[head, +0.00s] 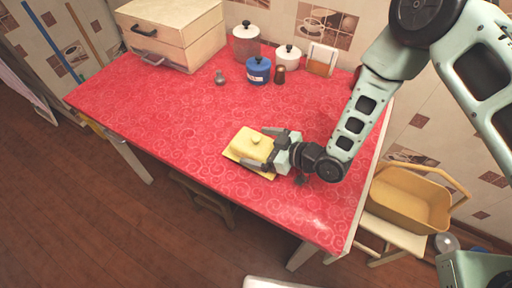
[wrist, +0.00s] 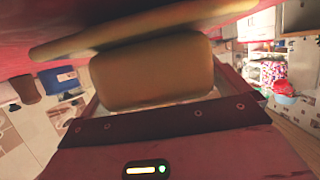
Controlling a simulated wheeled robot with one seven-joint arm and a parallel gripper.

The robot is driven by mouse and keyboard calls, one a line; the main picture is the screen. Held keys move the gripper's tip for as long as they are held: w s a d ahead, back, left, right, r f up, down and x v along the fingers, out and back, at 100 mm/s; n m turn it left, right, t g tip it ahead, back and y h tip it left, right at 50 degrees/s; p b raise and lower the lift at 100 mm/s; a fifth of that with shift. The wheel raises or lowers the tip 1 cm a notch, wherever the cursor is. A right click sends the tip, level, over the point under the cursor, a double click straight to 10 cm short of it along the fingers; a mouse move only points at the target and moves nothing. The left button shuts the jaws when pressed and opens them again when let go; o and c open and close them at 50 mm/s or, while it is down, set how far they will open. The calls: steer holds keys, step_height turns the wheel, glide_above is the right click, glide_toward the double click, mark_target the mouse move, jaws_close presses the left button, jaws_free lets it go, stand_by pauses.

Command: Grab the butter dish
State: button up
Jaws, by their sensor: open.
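The butter dish (head: 253,145) is yellow, with a knobbed lid on a flat base plate. It sits upright on the red patterned counter (head: 170,110), towards the front edge. My gripper (head: 270,143) is low over the counter at the right of the dish. Its jaws are open, with a finger on the far and near sides of the lid's right end. I cannot tell whether they touch it. In the wrist view the dish (wrist: 155,70) fills the upper middle, very close, with its plate edge above the lid. The fingertips are not clear there.
Canisters, including a blue one (head: 258,71), a small shaker (head: 220,78), a napkin holder (head: 321,60) and a cream bread box (head: 172,35) stand at the back. A yellow basket (head: 408,200) is on a stool to the right. The counter left of the dish is clear.

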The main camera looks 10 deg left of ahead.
steer(key=c, duration=1.4)
steer(key=shift+r, duration=0.15)
